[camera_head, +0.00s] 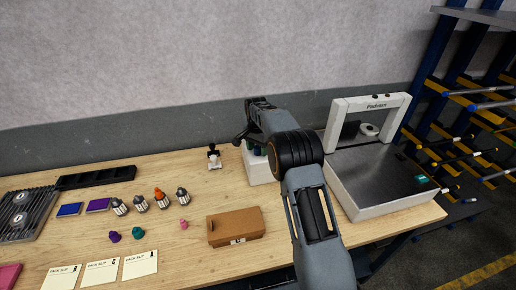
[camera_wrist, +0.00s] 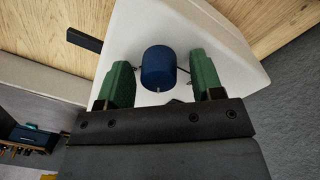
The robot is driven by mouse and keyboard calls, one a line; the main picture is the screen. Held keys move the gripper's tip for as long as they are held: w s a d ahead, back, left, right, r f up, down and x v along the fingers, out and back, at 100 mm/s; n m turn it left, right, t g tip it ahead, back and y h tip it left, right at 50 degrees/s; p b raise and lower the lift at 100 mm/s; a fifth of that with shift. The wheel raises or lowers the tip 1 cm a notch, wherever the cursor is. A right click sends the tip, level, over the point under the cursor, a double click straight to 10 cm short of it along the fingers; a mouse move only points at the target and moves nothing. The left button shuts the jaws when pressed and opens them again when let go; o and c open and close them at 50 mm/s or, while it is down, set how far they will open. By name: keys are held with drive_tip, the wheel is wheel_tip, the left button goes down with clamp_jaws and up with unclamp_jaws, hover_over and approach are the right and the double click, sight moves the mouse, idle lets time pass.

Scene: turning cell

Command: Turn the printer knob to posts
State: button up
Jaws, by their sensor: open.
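A dark blue round knob (camera_wrist: 158,66) stands out from a white housing (camera_wrist: 120,35) in the wrist view. A small pale mark shows at the knob's lower edge. My gripper (camera_wrist: 160,76) is open, with one green finger on each side of the knob and a visible gap to both. In the head view my gripper is mostly hidden by my arm, over a small white box (camera_head: 257,168) on the table. The knob cannot be made out there. I cannot read any posts label.
A brown cardboard box (camera_head: 235,226) lies in front of the white box. A large white machine with an arch (camera_head: 367,203) stands close on the right. A black-and-white stamp (camera_head: 214,158) stands to the left.

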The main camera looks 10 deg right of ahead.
sight(257, 147)
wheel_tip(257, 147, up, 14)
drive_tip(key=shift+w+a, duration=0.15)
drive_tip(key=shift+w, duration=0.05)
idle(0.4)
drive_tip(key=shift+f, duration=0.1)
